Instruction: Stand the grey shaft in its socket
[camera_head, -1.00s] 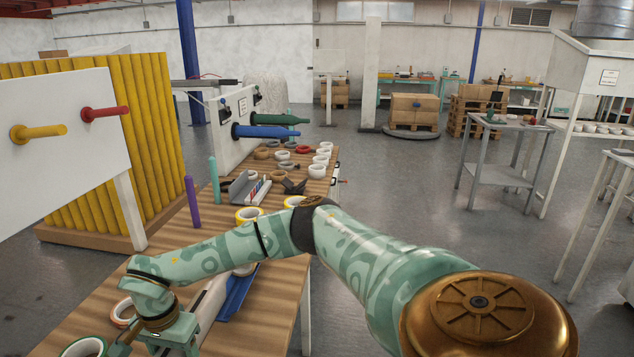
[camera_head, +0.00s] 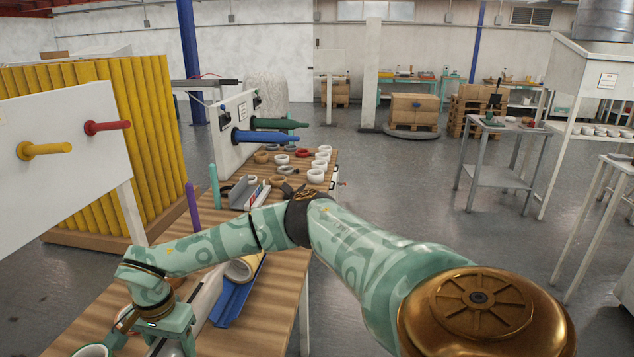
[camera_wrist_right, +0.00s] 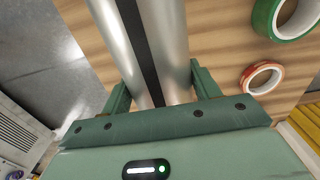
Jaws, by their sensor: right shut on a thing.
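The grey shaft (camera_wrist_right: 167,35) is a shiny metal cylinder with a dark stripe along its length in the right wrist view. It runs from the top edge down between the two green fingers of my right gripper (camera_wrist_right: 159,80), which is shut on it. Both ends of the shaft are out of that view. In the head view my right gripper's green body (camera_head: 165,330) is at the bottom left, low over the wooden table; its fingers are hard to make out there. I cannot pick out the socket. My left gripper is not in view.
On the wooden table (camera_head: 270,290) lie a blue tray (camera_head: 238,295), tape rolls and upright purple (camera_head: 193,210) and green pegs (camera_head: 214,187). A green-edged roll (camera_wrist_right: 285,22) and a red-orange roll (camera_wrist_right: 262,78) lie near the shaft. A white board with yellow and red pegs stands left.

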